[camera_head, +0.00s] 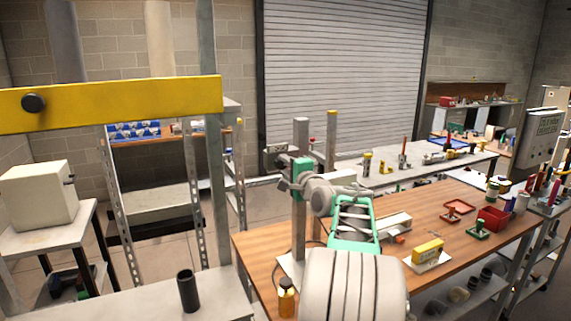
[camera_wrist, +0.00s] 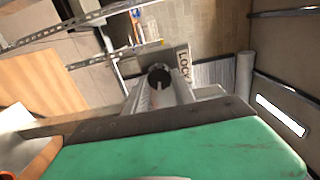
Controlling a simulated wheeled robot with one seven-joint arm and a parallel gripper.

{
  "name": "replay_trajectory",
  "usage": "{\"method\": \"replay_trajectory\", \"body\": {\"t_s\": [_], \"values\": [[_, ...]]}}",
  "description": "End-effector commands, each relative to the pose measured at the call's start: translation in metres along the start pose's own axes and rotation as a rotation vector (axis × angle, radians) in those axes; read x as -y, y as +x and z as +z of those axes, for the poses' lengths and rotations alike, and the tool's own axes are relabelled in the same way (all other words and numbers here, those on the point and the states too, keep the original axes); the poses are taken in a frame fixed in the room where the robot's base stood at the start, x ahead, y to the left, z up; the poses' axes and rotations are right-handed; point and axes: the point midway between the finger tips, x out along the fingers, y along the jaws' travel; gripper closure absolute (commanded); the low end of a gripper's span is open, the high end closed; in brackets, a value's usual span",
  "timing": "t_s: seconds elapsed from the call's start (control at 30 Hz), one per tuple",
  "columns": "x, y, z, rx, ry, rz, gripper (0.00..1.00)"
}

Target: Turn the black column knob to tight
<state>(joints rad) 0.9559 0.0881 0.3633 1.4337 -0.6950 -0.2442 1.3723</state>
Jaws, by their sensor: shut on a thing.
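The black column knob (camera_wrist: 159,77) shows as a round dark end with a pale slot-like mark, in the middle of the wrist view. My gripper (camera_wrist: 161,90) is shut on the knob, with its grey fingers on either side of it. A plate with the letters LOCK (camera_wrist: 184,64) sits just beside the knob. In the head view, my gripper (camera_head: 285,184) is at the upright grey column (camera_head: 300,135). The knob is hidden there, and its turned angle cannot be told.
The column stands on a wooden workbench (camera_head: 400,225). On the bench are a yellow box (camera_head: 428,250), a red bin (camera_head: 492,217) and an orange-brown bottle (camera_head: 287,297). A yellow beam (camera_head: 130,101) crosses at left. A dark cylinder (camera_head: 187,291) stands on a grey table in front.

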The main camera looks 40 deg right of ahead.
Motion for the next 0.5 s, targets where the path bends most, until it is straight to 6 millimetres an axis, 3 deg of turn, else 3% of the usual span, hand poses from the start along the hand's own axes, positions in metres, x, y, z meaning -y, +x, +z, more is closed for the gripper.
{"method": "replay_trajectory", "body": {"t_s": [0.5], "values": [[0.0004, 0.0000, -0.0005, -0.001, 0.182, -0.002, 1.00]]}}
